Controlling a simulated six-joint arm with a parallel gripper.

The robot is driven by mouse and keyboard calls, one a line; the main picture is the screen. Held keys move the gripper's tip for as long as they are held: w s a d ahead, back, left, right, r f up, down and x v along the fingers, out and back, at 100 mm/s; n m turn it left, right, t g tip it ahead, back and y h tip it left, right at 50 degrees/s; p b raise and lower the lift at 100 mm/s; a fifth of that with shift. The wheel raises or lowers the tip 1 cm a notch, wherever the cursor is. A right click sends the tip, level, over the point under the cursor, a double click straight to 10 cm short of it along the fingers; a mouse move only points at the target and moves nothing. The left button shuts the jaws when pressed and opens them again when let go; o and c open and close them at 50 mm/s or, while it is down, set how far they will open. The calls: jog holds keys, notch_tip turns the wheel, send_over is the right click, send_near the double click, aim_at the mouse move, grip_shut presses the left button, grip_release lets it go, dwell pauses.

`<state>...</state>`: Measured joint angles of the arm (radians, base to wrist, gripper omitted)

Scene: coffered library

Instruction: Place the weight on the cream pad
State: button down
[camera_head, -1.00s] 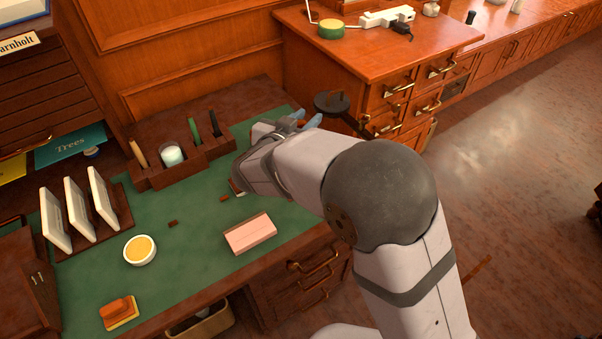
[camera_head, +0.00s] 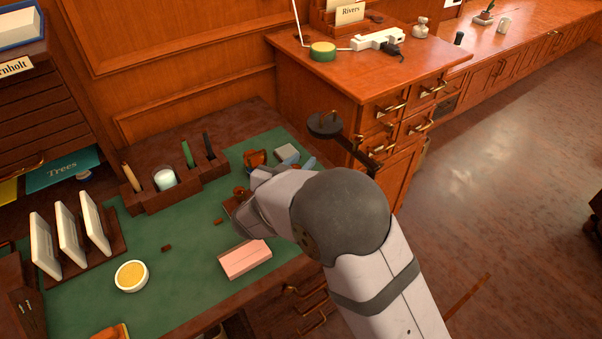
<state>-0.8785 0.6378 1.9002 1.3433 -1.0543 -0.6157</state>
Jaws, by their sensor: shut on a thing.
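My gripper (camera_head: 306,164) is largely hidden behind my own arm; only a blue-grey part, seemingly a finger, shows at the desk's right end. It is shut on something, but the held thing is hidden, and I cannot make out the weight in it. A small grey block (camera_head: 287,152) shows just beyond the arm on the green mat; I cannot tell whether it touches the gripper. No cream pad can be picked out with certainty; the arm covers part of the mat.
A pink block (camera_head: 245,259), a yellow-filled white bowl (camera_head: 131,276) and an orange-brown object (camera_head: 255,158) sit on the green mat (camera_head: 190,235). A wooden pen holder (camera_head: 160,199) stands behind. A dark disc (camera_head: 325,123) stands beyond the right end, near the cabinet.

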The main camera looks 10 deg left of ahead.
jog(key=shift+f, duration=1.75)
jog(key=shift+f, duration=0.15)
jog(key=c, duration=1.4)
grip_release()
jog(key=shift+c, duration=0.2)
jog(key=v, duration=1.2)
